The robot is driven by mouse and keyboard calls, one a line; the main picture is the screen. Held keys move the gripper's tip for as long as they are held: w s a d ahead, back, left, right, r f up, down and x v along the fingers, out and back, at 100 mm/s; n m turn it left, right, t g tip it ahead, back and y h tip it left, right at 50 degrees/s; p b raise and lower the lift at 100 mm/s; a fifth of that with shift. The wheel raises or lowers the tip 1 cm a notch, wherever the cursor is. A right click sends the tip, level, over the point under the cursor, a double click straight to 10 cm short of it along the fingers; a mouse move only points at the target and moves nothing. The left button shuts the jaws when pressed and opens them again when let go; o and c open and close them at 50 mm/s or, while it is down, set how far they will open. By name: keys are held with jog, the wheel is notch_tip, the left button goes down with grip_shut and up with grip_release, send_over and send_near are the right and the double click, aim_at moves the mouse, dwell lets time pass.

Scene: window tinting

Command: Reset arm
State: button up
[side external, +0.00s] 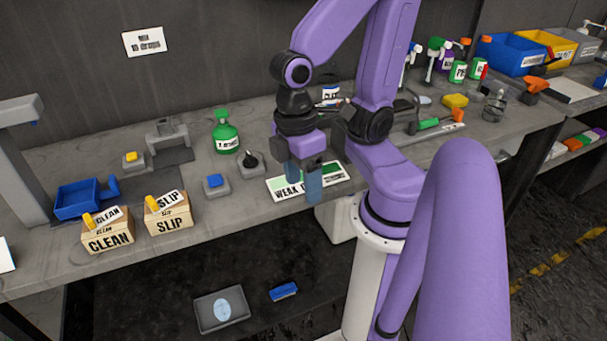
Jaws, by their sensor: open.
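My gripper (303,180) points down at the end of my purple arm. Its two blue-grey fingers are apart, with nothing seen between them. It hangs over or just in front of a white and green card (283,187) marked "WEAK", whose remaining lettering is hidden by the fingers. I cannot tell the exact height of the fingertips above the card.
Wooden boxes marked CLEAN (108,238) and SLIP (170,222), a blue tray (78,200) and a green bottle (225,135) stand left on the bench. A blue-button block (215,186) sits nearer. Spray bottles (459,68) and bins (508,54) stand at the back right.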

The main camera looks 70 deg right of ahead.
jog(key=shift+s+r+n+t, duration=0.1)
jog(key=shift+r+n+t, duration=0.4)
jog(key=shift+n, duration=0.5)
